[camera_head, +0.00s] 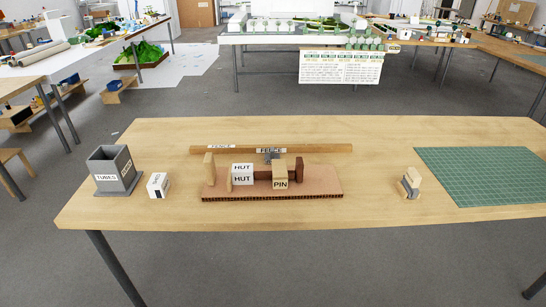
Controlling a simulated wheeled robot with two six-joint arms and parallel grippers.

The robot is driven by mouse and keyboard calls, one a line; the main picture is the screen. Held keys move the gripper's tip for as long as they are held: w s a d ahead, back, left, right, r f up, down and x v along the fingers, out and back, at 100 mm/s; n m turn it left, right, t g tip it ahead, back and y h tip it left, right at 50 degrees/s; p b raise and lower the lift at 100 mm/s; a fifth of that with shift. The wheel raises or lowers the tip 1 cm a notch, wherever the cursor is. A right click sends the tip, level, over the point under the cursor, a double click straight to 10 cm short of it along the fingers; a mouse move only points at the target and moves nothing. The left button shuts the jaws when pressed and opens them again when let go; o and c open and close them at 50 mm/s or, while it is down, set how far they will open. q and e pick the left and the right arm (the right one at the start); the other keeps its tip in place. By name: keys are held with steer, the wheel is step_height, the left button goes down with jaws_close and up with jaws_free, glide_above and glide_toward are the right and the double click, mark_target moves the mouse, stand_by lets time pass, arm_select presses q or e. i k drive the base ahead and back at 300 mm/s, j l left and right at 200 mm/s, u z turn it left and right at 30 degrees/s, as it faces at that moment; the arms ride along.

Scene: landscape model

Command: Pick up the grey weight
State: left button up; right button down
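Neither of my grippers is in view. A small grey piece (405,190) sits against a pale wooden block (413,178) right of the board; I cannot tell whether it is the grey weight. Another small grey thing (271,157) shows behind the blocks on the board, by the long wooden strip, and is partly hidden. A larger grey open box (108,178) marked "TUBES" stands at the left of the table. No grey thing bears a readable "weight" label.
The wooden table (370,210) holds a brown board (318,188) with blocks labelled "HUT" (242,179) and "PIN" (281,184). A long strip (320,148) marked "FENCE" lies behind. A white cube (158,185) stands by the grey box. A green cutting mat (490,175) covers the right.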

mark_target(268, 158)
steer(key=i+l, duration=0.1)
steer(key=l, duration=0.25)
steer(key=i+l, duration=0.15)
steer(key=l, duration=0.2)
steer(key=i+l, duration=0.1)
steer(key=l, duration=0.25)
steer(key=i+l+u, duration=0.1)
steer(key=l, duration=0.25)
